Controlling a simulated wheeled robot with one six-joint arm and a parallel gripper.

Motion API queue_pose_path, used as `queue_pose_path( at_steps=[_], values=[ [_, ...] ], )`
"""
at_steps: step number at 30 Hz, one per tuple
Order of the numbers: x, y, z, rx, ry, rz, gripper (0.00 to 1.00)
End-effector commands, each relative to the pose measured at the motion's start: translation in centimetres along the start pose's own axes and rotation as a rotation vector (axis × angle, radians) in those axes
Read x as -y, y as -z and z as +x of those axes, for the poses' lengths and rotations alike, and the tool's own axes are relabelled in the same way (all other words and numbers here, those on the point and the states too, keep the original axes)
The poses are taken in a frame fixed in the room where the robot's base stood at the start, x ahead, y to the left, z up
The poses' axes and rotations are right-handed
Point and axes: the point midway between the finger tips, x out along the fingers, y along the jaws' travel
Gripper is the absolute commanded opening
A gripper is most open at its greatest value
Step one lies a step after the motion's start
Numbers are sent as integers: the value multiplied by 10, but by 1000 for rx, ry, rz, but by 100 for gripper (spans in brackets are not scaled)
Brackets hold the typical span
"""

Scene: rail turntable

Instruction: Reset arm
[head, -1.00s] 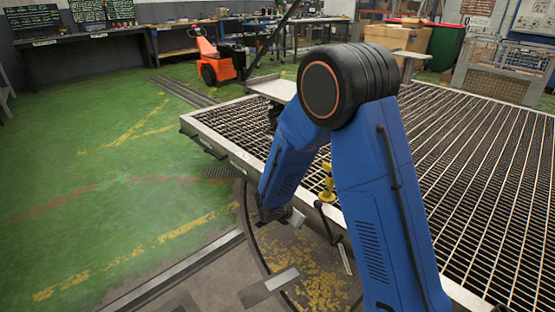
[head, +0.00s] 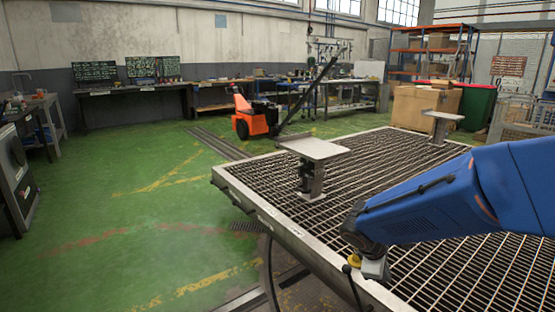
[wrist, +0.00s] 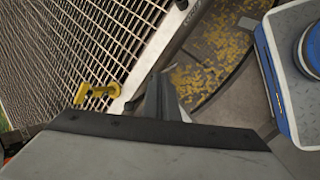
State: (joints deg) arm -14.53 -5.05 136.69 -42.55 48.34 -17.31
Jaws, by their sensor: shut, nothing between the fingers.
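My blue arm reaches in from the right edge of the head view, low over the grated turntable (head: 300,222). My gripper (head: 376,270) is at its end, pointing down near the turntable's metal rim, and shows small there. In the wrist view, my gripper's grey fingers (wrist: 162,96) are together with nothing held. The turntable's grating (wrist: 85,45) fills the upper left of the wrist view. A yellow handle (wrist: 98,94) at its edge lies left of the fingers; it is partly hidden beside my gripper in the head view (head: 354,260).
A metal pedestal (head: 312,150) stands on the turntable, and another (head: 442,118) stands farther back. An orange pallet truck (head: 254,118) is behind it. Workbenches (head: 135,92) line the back wall. Cardboard boxes (head: 425,106) stand back right. The green floor (head: 120,215) at left is clear.

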Motion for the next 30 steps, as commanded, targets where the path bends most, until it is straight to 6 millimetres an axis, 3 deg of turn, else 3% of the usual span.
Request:
queue_pose_path(
  at_steps=[3, 12, 21, 30],
  values=[
    [10, -26, -19, -30, 29, 143, 0],
    [46, -76, -59, -114, 116, 478, 0],
    [89, -108, -98, -221, 213, 793, 0],
    [130, -125, -132, -335, 312, 1052, 0]
  ],
)
